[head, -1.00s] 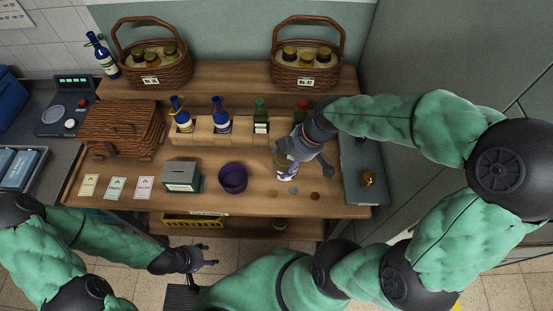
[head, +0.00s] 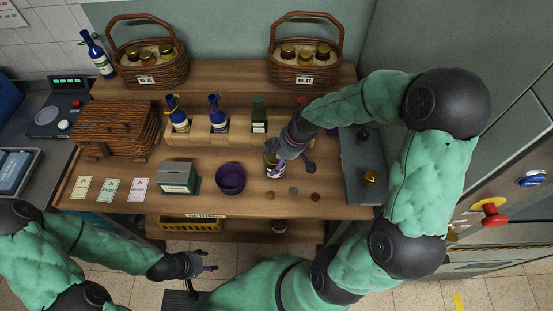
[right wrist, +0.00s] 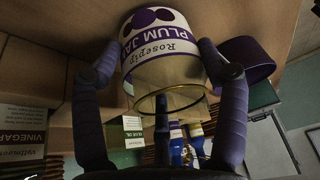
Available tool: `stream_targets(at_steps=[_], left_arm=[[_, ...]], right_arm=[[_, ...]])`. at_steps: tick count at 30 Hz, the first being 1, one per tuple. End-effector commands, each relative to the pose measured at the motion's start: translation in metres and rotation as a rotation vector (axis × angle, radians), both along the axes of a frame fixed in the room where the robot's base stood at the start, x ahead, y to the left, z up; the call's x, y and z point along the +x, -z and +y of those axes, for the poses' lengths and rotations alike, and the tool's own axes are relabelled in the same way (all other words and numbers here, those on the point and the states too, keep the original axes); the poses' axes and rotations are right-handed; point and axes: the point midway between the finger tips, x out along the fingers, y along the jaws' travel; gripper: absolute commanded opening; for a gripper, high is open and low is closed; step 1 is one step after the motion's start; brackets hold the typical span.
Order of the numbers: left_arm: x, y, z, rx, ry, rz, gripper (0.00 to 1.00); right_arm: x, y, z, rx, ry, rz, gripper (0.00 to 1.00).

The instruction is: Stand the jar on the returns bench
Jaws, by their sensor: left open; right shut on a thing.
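The jar (head: 272,169) has a white and purple label reading "Rosepip Plum Jam". In the right wrist view the jar (right wrist: 160,48) sits between the fingers of my right gripper (right wrist: 166,62), and its lettering appears upside down. My right gripper (head: 290,157) is shut on the jar over the front middle of the wooden bench (head: 210,205) and partly covers it. I cannot tell whether the jar touches the bench top. My left gripper (head: 211,262) is open and empty, low in front of the bench.
A purple bowl (head: 230,178) stands left of the jar, with a grey-green box (head: 179,177) beyond it. Behind, a wooden rack (head: 195,142) holds bottles. A grey-green panel (head: 357,175) lies to the right.

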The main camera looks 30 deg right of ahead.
Motion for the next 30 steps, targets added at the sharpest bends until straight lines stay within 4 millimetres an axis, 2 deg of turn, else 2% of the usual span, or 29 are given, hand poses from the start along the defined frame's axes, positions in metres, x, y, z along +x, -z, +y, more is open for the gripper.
stream_targets(at_steps=[8,9,11,25,30], left_arm=[[0.0,0.002,0.0,0.0,0.0,0.0,0.56],[0.0,0.002,0.0,0.0,0.0,0.0,0.56],[0.0,0.001,0.0,0.0,0.0,0.0,0.56],[0.0,-0.002,0.0,0.0,0.0,0.0,0.56],[0.0,-0.008,0.0,0.0,0.0,0.0,0.56]], right_arm=[[0.0,0.001,0.0,0.0,0.001,-0.002,0.34],[0.0,0.001,0.0,-0.001,0.0,-0.001,0.8],[0.0,0.001,0.0,-0.001,0.0,-0.001,0.97],[0.0,-0.003,0.0,-0.001,0.0,-0.001,0.98],[-0.004,-0.025,-0.008,-0.003,0.003,-0.006,0.98]])
